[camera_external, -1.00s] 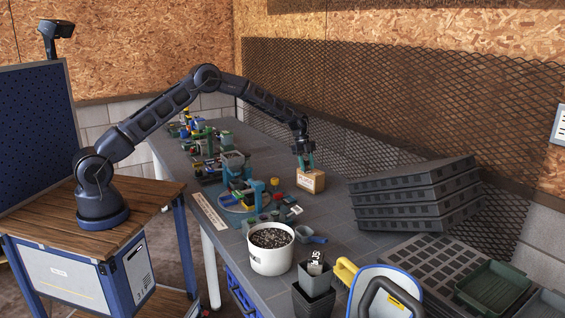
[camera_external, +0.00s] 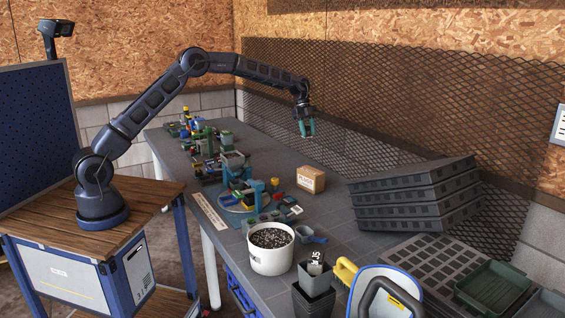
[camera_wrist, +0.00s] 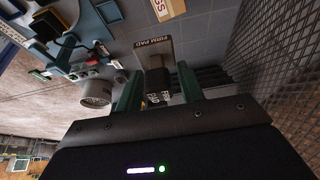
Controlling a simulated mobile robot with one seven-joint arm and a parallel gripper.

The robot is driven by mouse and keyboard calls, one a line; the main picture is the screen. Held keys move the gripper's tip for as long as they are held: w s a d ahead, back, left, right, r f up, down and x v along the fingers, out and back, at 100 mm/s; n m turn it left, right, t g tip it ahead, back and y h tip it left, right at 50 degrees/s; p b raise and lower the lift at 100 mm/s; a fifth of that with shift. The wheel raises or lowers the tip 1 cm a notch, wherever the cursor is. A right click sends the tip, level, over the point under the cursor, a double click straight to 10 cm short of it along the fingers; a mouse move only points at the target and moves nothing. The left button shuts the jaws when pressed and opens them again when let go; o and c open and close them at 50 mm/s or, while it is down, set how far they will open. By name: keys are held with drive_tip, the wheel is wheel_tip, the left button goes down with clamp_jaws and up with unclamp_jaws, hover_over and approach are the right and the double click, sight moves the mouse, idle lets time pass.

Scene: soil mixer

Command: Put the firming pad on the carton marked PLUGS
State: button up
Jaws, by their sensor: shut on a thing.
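My gripper (camera_external: 307,134) hangs in the air above the bench, up and slightly left of a small tan carton (camera_external: 311,180) with a printed label too small to read. In the wrist view my gripper (camera_wrist: 160,92) is shut on the firming pad (camera_wrist: 154,47), a dark block with a plate lettered FIRM PAD; its near end also bears white lettering. The pad is hard to make out between the fingers in the outside view. A tan, box-like thing (camera_wrist: 168,8) at the top of the wrist view may be the carton. The carton's top looks bare.
A white bucket of dark soil (camera_external: 271,250) stands at the bench's near left. Stacked dark trays (camera_external: 415,195) stand right of the carton. Colourful machine parts (camera_external: 235,175) line the left side. A mesh wall (camera_external: 400,90) runs behind. Bare bench lies around the carton.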

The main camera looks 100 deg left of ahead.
wheel_tip(320, 180, up, 2)
drive_tip(key=shift+w+a+r, duration=0.1)
drive_tip(key=shift+r, duration=0.15)
drive_tip(key=w+a+n+y, duration=0.1)
drive_tip(key=w+a+n, duration=0.1)
drive_tip(key=n, duration=0.2)
drive_tip(key=t, duration=0.1)
approach(315, 171)
drive_tip(key=x, duration=0.5)
drive_tip(key=shift+w+d+f, duration=0.1)
drive_tip(key=shift+w+d, duration=0.05)
drive_tip(key=shift+d, duration=0.1)
drive_tip(key=shift+f+n, duration=0.1)
drive_tip(key=shift+n, duration=0.2)
drive_tip(key=o, duration=1.1)
